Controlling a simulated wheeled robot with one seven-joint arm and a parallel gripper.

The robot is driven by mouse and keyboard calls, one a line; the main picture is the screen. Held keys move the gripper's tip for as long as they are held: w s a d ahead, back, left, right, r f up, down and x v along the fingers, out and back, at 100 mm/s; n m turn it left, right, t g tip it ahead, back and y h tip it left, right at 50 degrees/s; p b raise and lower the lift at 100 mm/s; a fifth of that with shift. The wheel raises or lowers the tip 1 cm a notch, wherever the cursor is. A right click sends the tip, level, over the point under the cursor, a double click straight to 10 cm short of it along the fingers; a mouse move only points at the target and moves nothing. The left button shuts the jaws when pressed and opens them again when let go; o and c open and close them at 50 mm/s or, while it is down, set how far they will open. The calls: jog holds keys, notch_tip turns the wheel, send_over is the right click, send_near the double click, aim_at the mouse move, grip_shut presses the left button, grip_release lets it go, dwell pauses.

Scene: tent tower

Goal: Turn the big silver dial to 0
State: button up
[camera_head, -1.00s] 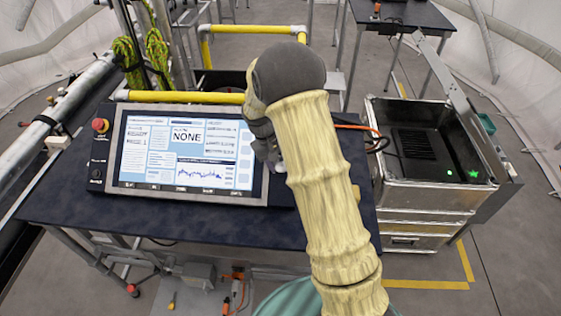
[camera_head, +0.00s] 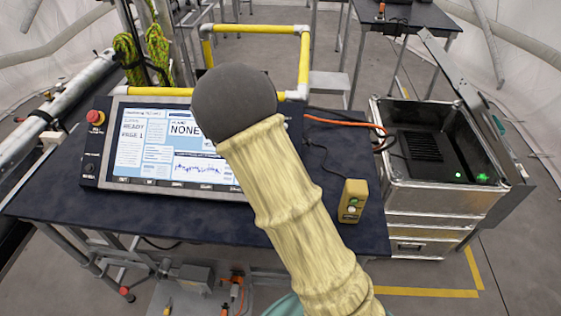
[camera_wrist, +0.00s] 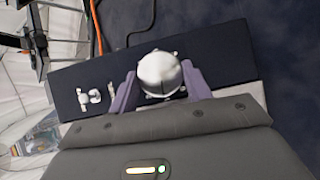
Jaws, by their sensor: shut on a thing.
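The big silver dial (camera_wrist: 161,74) shows in the wrist view as a round, pale knob on a dark panel (camera_wrist: 228,55). My gripper (camera_wrist: 160,86) has a purple finger on each side of the dial and is shut on it. I cannot read any number or mark around the dial. In the head view my arm covers the gripper, the dial and the right part of the control panel. The panel's screen (camera_head: 150,155) shows "READY", "PAGE 1" and "NONE".
A red button (camera_head: 95,117) sits at the panel's left end. A yellow box with buttons (camera_head: 353,200) stands on the dark table (camera_head: 60,195), right of my arm. An open metal case (camera_head: 435,200) stands to the right. Yellow rails (camera_head: 255,29) rise behind.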

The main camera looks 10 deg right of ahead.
jog(key=n+t+b, duration=0.1)
jog(key=n+b, duration=0.1)
jog(key=n+t+b, duration=0.1)
jog(key=n+b, duration=0.1)
jog(key=f+n+t+h+b, duration=0.1)
jog(key=n+b, duration=0.1)
jog(key=b, duration=0.1)
jog(key=shift+s+n+t, duration=0.25)
jog(key=shift+n+t, duration=0.05)
jog(key=shift+t, duration=0.1)
jog(key=shift+s+r+n+t+b, duration=0.15)
jog(key=shift+n+t+b, duration=0.55)
jog(key=shift+n+b, duration=0.45)
jog(key=shift+r+n+t+b, duration=0.1)
jog(key=shift+n+t+b, duration=0.2)
jog(key=shift+n+b, duration=0.25)
jog(key=shift+r, duration=0.1)
jog(key=o, duration=1)
jog(key=shift+c, duration=0.2)
jog(key=v, duration=1.7)
jog(key=shift+s+r, duration=0.2)
jog(key=shift+r, duration=0.05)
